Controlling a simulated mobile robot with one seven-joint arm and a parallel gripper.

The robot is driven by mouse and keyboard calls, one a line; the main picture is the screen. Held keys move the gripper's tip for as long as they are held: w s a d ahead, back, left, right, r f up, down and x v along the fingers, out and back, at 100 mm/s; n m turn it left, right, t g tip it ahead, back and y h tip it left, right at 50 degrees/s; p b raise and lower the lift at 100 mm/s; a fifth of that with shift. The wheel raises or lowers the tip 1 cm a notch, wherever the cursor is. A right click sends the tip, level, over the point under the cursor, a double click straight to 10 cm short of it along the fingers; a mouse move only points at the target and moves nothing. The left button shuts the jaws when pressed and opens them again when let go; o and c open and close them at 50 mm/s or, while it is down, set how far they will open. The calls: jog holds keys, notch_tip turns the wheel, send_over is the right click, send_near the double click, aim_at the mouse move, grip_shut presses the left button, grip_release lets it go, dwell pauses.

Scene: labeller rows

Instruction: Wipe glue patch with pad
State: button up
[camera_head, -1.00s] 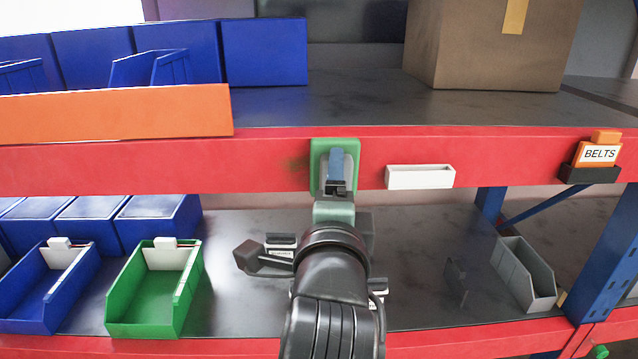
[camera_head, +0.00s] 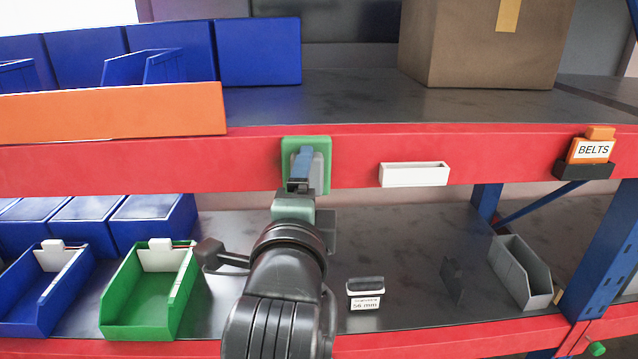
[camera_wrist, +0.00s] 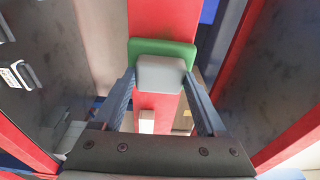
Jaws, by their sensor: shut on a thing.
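My gripper (camera_head: 303,168) is shut on the pad (camera_head: 321,150), a green face with a grey back block. The pad is upright against the front of the red shelf beam (camera_head: 240,160); I cannot tell how firmly it presses. In the wrist view my gripper's fingers (camera_wrist: 160,78) clasp the grey block on both sides, and the green part of the pad (camera_wrist: 150,45) lies flat toward the red beam (camera_wrist: 165,15). No glue patch shows on the bare beam; the pad hides the part behind it.
A white holder (camera_head: 414,174) sticks out from the beam to the right of the pad. Farther right is an orange BELTS tag (camera_head: 590,150) in a dark holder. An orange strip (camera_head: 110,112) lies above the beam at left. Below are a green bin (camera_head: 150,300) and a label holder (camera_head: 365,294).

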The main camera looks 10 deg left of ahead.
jog(key=a, duration=0.2)
jog(key=s+a+b, duration=0.1)
jog(key=a, duration=0.3)
jog(key=shift+s, duration=0.35)
jog(key=shift+d, duration=0.1)
jog(key=s+d+b, duration=0.1)
jog(key=s, duration=0.4)
jog(key=shift+s+d, duration=0.35)
jog(key=shift+s, duration=0.05)
jog(key=s, duration=0.1)
jog(key=s+b, duration=0.1)
jog(key=s, duration=0.1)
jog(key=shift+d, duration=0.4)
jog(key=shift+w, duration=0.1)
dwell(0.4)
jog(key=w+a, duration=0.2)
jog(key=w, duration=0.4)
jog(key=shift+w, duration=0.35)
